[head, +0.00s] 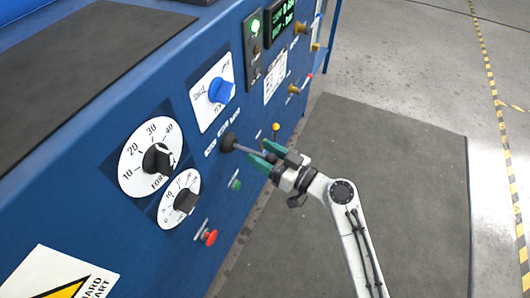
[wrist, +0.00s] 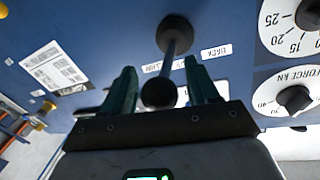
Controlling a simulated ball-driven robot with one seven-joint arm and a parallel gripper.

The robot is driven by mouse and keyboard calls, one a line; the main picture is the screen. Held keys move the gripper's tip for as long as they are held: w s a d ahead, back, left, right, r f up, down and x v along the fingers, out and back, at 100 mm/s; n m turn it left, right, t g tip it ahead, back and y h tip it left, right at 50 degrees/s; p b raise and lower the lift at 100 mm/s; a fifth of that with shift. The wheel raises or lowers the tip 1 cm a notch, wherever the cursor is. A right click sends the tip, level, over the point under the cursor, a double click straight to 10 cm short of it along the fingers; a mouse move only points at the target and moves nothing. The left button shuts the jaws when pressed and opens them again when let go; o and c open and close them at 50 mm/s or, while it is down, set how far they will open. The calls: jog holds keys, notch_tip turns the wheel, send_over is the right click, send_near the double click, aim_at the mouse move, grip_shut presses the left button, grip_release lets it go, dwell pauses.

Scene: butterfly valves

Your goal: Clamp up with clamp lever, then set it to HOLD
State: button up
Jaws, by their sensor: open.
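The clamp lever (head: 249,150) sticks out of the blue panel from a round black boot (head: 229,142). In the wrist view its grey rod (wrist: 171,55) ends in a black ball knob (wrist: 159,94). My gripper (head: 264,155) is open around the lever's end. In the wrist view my gripper (wrist: 161,72) has its teal fingers either side of the knob, with a gap on each side. Small white labels surround the boot; one reads BACK (wrist: 216,52). The others are partly hidden or too small to read.
A blue selector knob (head: 220,90) and two dials, FORCE (head: 136,155) and a smaller one (head: 176,207), sit left of the lever. A green button (head: 236,184), a red button (head: 209,237) and a yellow knob (head: 276,127) are nearby. The floor mat (head: 400,150) is clear.

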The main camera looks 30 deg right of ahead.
grip_shut()
dwell(0.5)
